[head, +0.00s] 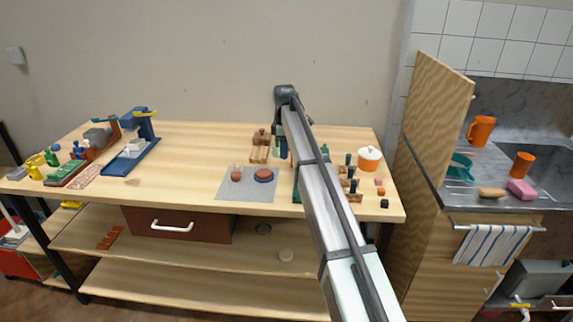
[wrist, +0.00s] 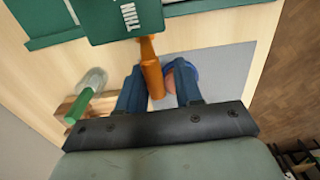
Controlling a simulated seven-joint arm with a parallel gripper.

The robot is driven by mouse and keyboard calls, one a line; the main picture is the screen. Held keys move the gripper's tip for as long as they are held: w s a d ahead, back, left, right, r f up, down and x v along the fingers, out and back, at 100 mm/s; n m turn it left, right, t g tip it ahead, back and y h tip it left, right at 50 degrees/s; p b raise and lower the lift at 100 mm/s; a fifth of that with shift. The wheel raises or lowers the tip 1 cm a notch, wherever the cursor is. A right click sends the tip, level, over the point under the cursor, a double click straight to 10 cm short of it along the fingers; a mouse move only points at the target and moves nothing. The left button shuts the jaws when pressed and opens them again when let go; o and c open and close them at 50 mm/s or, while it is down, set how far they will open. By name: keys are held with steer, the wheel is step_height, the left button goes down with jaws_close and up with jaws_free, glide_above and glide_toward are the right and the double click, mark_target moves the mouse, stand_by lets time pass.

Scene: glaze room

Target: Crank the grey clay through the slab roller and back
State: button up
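A similar blue machine (head: 143,153) holds a whitish block (head: 134,146); I cannot tell which is the slab roller. My gripper (head: 283,154) is far to their right, low over the table. In the wrist view its blue fingers (wrist: 158,92) are apart. An orange-brown handle (wrist: 152,72) lies between them, nearer the left finger, by a green plate marked THIN (wrist: 120,18). I cannot tell whether they touch.
A grey mat (head: 228,190) with a blue dish (head: 265,174) lies at the table's front. The table's back middle is clear.

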steer(key=shift+s, duration=0.2)
stand_by(0.3)
steer(key=s, duration=0.1)
steer(key=s+f, duration=0.1)
steer(key=shift+s+f, duration=0.2)
steer(key=shift+s, duration=0.2)
steer(key=shift+s+f, duration=0.1)
steer(key=shift+s, duration=0.05)
stand_by(0.3)
steer(key=shift+s+f, duration=0.65)
steer(key=shift+s, duration=0.05)
steer(key=shift+w, duration=0.3)
step_height(320, 180, up, 7)
stand_by(0.7)
